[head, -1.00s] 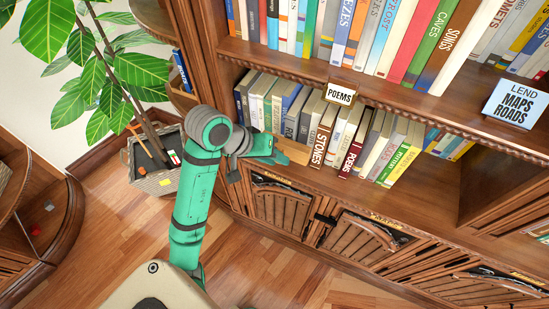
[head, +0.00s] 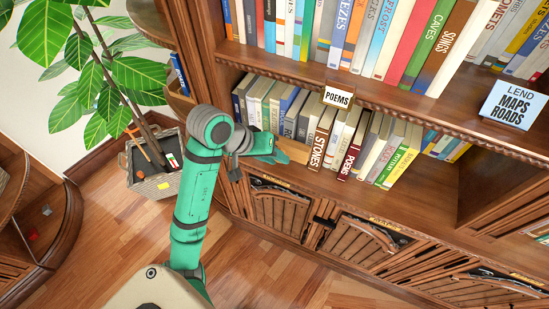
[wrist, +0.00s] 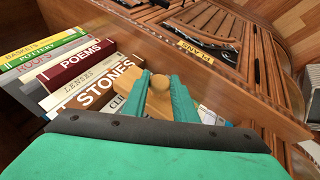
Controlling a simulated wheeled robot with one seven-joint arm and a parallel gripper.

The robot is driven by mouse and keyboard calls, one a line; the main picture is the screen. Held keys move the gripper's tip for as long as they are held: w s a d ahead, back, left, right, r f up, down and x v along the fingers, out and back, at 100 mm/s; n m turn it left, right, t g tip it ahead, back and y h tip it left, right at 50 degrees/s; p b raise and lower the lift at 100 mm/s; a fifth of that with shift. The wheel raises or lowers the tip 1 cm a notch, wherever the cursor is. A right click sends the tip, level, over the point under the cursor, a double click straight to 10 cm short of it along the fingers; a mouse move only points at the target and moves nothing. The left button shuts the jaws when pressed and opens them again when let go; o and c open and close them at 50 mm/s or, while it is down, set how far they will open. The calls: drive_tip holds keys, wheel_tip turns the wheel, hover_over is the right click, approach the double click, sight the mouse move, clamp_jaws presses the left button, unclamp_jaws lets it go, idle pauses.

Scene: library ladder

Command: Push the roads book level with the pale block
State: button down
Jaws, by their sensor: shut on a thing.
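My gripper (wrist: 161,92) is shut on a pale wooden block (wrist: 158,108) with a round knob, at the row of books on the lower shelf. In the head view my gripper (head: 286,153) is at the shelf's front edge, left of the STONES book (head: 319,147). In the wrist view the block is beside the STONES spine; I cannot tell if they touch. I cannot surely pick out the roads book; a whitish spine (wrist: 36,64) between POTTERY and POEMS has lettering like ROOFS or ROADS.
A POEMS label (head: 338,97) hangs from the upper shelf edge. A LEND MAPS ROADS sign (head: 510,104) stands on the upper shelf at right. Carved cabinet doors (head: 277,206) lie below.

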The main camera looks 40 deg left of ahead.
drive_tip(key=shift+w+a, duration=0.25)
drive_tip(key=shift+w, duration=1)
idle(0.3)
drive_tip(key=s+d, duration=0.1)
drive_tip(key=s, duration=0.5)
drive_tip(key=shift+s+d, duration=0.3)
drive_tip(key=shift+s, duration=0.1)
drive_tip(key=shift+a, duration=0.1)
idle(0.5)
